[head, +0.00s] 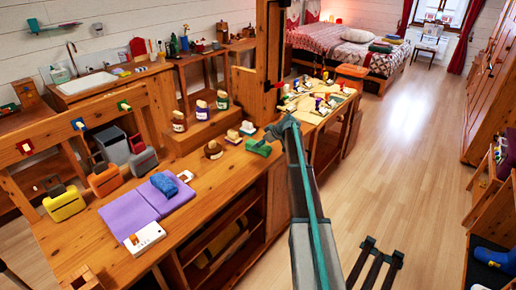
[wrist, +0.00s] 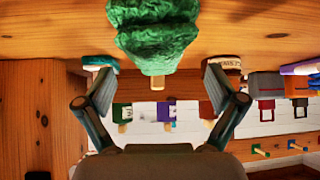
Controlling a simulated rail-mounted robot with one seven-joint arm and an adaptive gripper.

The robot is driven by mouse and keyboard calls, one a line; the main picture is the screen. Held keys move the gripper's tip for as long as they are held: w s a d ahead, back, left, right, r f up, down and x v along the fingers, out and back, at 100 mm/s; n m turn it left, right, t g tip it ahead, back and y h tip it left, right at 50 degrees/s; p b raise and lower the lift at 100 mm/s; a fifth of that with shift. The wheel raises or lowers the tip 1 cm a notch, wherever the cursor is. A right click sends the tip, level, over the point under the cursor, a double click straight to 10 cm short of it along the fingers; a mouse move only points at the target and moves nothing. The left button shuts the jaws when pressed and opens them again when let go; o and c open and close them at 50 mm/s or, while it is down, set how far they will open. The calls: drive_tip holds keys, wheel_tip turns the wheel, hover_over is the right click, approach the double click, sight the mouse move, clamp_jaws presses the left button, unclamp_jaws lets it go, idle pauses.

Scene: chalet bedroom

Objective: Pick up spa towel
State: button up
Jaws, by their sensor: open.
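A green crumpled, cloth-like bundle (head: 258,147) lies at the right end of the wooden counter. In the wrist view, the green bundle (wrist: 152,35) is at top centre, just beyond my fingertips. My gripper (wrist: 158,78) is open, its two fingers apart and nothing between them. In the head view, the end of my arm is close to the right of the bundle. A flat purple cloth (head: 140,207) lies further left on the counter, with a blue rolled cloth (head: 164,184) on it. I cannot tell for certain which is the spa towel.
Labelled jars (head: 222,100) stand on a raised wooden step behind the bundle. A brown jar (head: 212,149) is close to its left. A white box (head: 145,237) sits at the counter's front edge. The wooden floor (head: 400,150) to the right is largely clear.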

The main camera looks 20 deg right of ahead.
drive_tip(key=p+x, duration=0.2)
drive_tip(key=x, duration=0.2)
drive_tip(key=shift+w+f, duration=0.2)
drive_tip(key=shift+f, duration=0.2)
drive_tip(key=c, duration=1.2)
drive_tip(key=shift+c, duration=0.5)
drive_tip(key=shift+r, duration=0.15)
